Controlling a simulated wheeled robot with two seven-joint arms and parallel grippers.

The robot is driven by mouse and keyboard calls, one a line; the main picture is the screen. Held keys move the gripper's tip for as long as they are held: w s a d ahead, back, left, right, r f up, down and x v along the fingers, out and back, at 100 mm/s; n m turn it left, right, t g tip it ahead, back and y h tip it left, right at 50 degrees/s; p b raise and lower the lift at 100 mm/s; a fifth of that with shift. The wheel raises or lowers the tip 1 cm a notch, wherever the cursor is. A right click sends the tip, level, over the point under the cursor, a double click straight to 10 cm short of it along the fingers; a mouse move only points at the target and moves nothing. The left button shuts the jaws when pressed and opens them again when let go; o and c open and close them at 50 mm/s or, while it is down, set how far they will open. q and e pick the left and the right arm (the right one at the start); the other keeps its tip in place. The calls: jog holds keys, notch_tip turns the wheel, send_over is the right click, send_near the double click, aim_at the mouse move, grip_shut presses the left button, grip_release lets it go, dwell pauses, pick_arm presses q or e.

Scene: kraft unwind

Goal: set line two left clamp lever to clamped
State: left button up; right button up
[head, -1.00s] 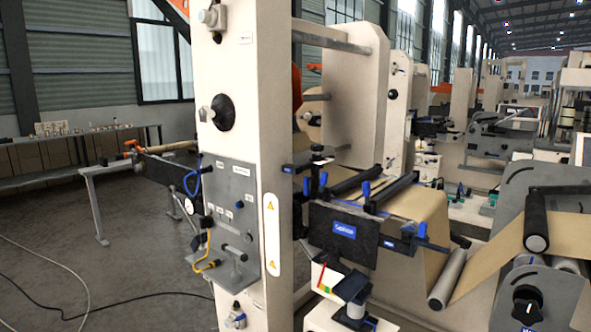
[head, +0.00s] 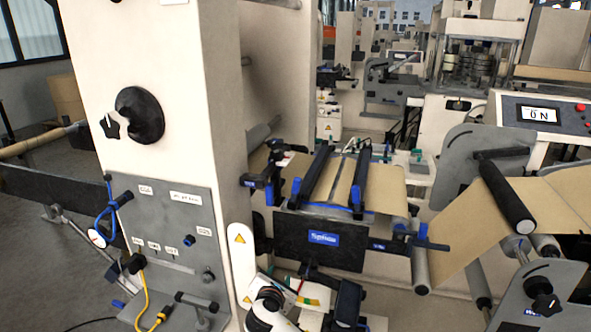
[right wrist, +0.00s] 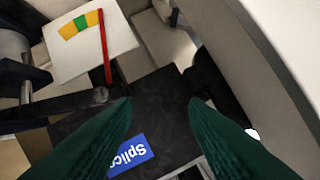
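The splice table has a dark front plate (head: 325,243) with a blue label. Two black clamp bars run back across its brown web, a left clamp bar (head: 316,172) and a right clamp bar (head: 362,172). A blue lever (head: 295,189) stands roughly upright at the front end of the left bar; whether it is clamped I cannot tell. My right gripper (head: 318,272) is low in front of the plate, apart from the lever. In the right wrist view its green fingers (right wrist: 160,102) are spread with nothing between them, over the dark plate. My left gripper is out of view.
A cream column (head: 185,90) with a grey gauge panel (head: 165,235) stands close on the left. A white card with a coloured scale and red pointer (right wrist: 103,48) is near my right gripper. A roller (head: 505,198) and grey side plates flank the right.

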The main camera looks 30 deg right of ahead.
aim_at(295, 187)
notch_tip(295, 187, up, 21)
jog(key=d+n+h+p, duration=0.2)
jog(key=d+h, duration=0.1)
jog(key=h, duration=0.2)
jog(key=shift+t, duration=0.4)
jog(key=x, duration=0.3)
jog(key=p+x, duration=0.1)
jog(key=x, duration=0.7)
jog(key=shift+w+a, duration=0.25)
jog(key=shift+w, duration=0.2)
jog(key=shift+w+d+p, duration=0.3)
jog(key=shift+d, duration=0.05)
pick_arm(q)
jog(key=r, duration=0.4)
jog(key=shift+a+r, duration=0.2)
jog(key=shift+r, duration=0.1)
pick_arm(e)
jog(key=shift+f, duration=0.1)
grip_shut()
